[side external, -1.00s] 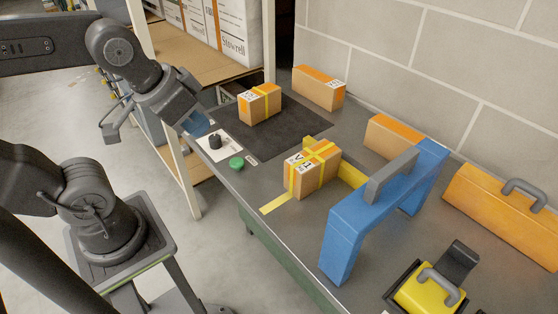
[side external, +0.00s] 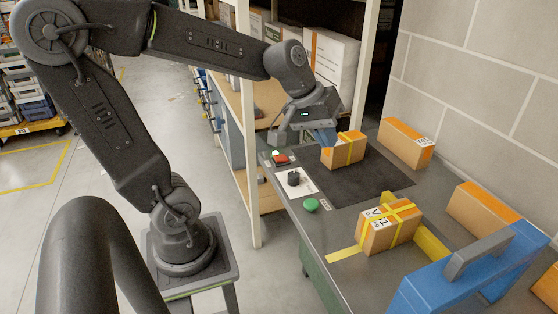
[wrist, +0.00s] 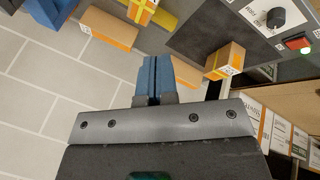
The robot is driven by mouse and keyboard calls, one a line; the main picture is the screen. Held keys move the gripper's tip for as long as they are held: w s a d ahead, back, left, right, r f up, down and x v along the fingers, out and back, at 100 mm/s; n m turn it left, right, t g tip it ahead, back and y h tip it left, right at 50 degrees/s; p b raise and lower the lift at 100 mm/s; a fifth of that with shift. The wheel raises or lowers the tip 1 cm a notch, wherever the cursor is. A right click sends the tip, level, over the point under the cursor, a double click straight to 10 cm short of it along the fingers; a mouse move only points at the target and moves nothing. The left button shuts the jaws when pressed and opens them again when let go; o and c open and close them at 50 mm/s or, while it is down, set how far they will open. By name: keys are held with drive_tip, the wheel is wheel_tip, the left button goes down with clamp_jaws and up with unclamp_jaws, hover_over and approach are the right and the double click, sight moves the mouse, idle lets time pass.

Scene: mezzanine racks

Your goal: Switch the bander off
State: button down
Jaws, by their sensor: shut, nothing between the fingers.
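The bander is the blue arch (side external: 470,265) over the table at the lower right; its blue edge also shows in the wrist view (wrist: 42,12). Its controls sit along the table's near edge: a red switch (side external: 281,159) with a lit green lamp (side external: 276,153), a black knob (side external: 293,178) on a white plate, and a green button (side external: 311,204). The wrist view shows the knob (wrist: 275,17) and red switch (wrist: 298,42) at upper right. My gripper (side external: 322,138), with blue fingers (wrist: 153,80), is shut and empty, raised beyond the switch, close to a carton in the picture.
A taped carton (side external: 344,150) is on the dark mat (side external: 375,180). More cartons (side external: 406,145) line the block wall. A shelf rack (side external: 255,120) stands at the table's far end.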

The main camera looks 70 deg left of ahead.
drive_tip(key=w+a+f+n, duration=0.2)
drive_tip(key=w+a+n, duration=0.25)
drive_tip(key=a, duration=0.25)
drive_tip(key=n+t+y, duration=0.2)
drive_tip(key=n+y, duration=0.1)
drive_tip(key=n, duration=1.3)
hover_over(285, 158)
drive_tip(key=s, duration=0.1)
wheel_tip(285, 158, down, 15)
drive_tip(key=shift+s+d+f, duration=0.1)
drive_tip(key=shift+s+f, duration=0.05)
drive_tip(key=shift+s+f, duration=0.2)
drive_tip(key=shift+f, duration=1.25)
drive_tip(key=shift+s+f, duration=0.25)
drive_tip(key=shift+f, duration=1.2)
drive_tip(key=shift+s+f, duration=0.2)
drive_tip(key=shift+f, duration=1.25)
drive_tip(key=shift+f, duration=0.4)
